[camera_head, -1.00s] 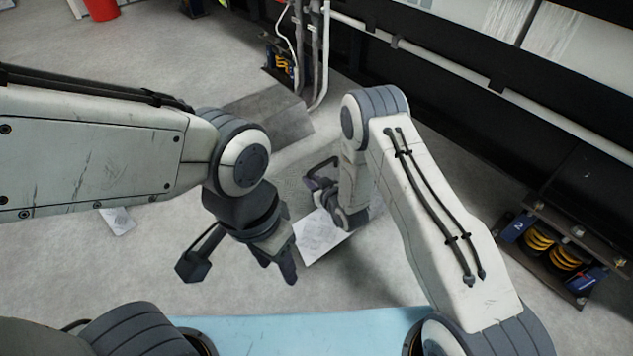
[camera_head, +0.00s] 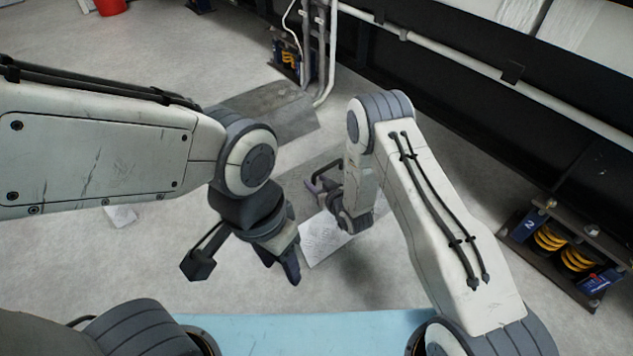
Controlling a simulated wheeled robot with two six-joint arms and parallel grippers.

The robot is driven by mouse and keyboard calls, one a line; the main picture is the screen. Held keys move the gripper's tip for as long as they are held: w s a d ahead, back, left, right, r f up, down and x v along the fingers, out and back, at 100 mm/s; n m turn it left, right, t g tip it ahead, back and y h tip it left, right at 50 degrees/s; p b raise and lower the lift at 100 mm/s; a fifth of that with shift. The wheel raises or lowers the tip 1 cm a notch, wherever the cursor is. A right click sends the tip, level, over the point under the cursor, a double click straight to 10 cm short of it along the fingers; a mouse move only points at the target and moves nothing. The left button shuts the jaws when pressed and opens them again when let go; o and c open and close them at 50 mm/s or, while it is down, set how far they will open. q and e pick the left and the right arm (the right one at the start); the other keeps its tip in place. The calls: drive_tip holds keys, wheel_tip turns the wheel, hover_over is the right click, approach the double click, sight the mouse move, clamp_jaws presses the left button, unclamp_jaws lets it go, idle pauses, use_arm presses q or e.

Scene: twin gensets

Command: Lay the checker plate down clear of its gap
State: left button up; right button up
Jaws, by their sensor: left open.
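A flat dark grey plate (camera_head: 262,108) lies on the floor near the pipes, beyond my grippers. A second grey flat patch (camera_head: 302,182) shows nearer, partly behind my arms. I cannot tell which is the checker plate and which is the gap. My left gripper (camera_head: 288,268) is open, empty and points down above the pale floor, nearer than both patches. My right gripper (camera_head: 328,190) is low over the near patch's right side. Its own arm covers much of it, so its jaws and any hold on the plate are unclear.
A pale printed sheet (camera_head: 325,240) lies below my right gripper, and another sheet (camera_head: 121,215) lies at left. Grey pipes (camera_head: 325,60) and spring mounts (camera_head: 565,248) line the black genset frame. A red bucket (camera_head: 111,6) stands far back. The left floor is mostly clear.

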drive_tip(key=shift+s+r, duration=0.1)
drive_tip(key=shift+r, duration=0.1)
drive_tip(key=p+v, duration=0.7)
drive_tip(key=v, duration=0.4)
drive_tip(key=s+a+r+n+g+h, duration=0.1)
drive_tip(key=s+a+r+g, duration=0.15)
drive_tip(key=r, duration=0.55)
drive_tip(key=s+a+r+n+g+h, duration=0.1)
drive_tip(key=s+a+r+g, duration=0.2)
drive_tip(key=r, duration=0.5)
drive_tip(key=s+d+r+g+h, duration=0.1)
drive_tip(key=s+r+g, duration=0.1)
drive_tip(key=s+r, duration=0.2)
drive_tip(key=s+d+r+g, duration=0.2)
drive_tip(key=s+r, duration=0.2)
drive_tip(key=s, duration=0.7)
drive_tip(key=s+d+r+g+h, duration=0.1)
drive_tip(key=s+r, duration=0.3)
drive_tip(key=s, duration=0.4)
drive_tip(key=shift+d+r+n+g+h, duration=0.25)
drive_tip(key=shift+n+g+h, duration=0.05)
drive_tip(key=shift+g, duration=0.55)
drive_tip(key=shift+s, duration=0.15)
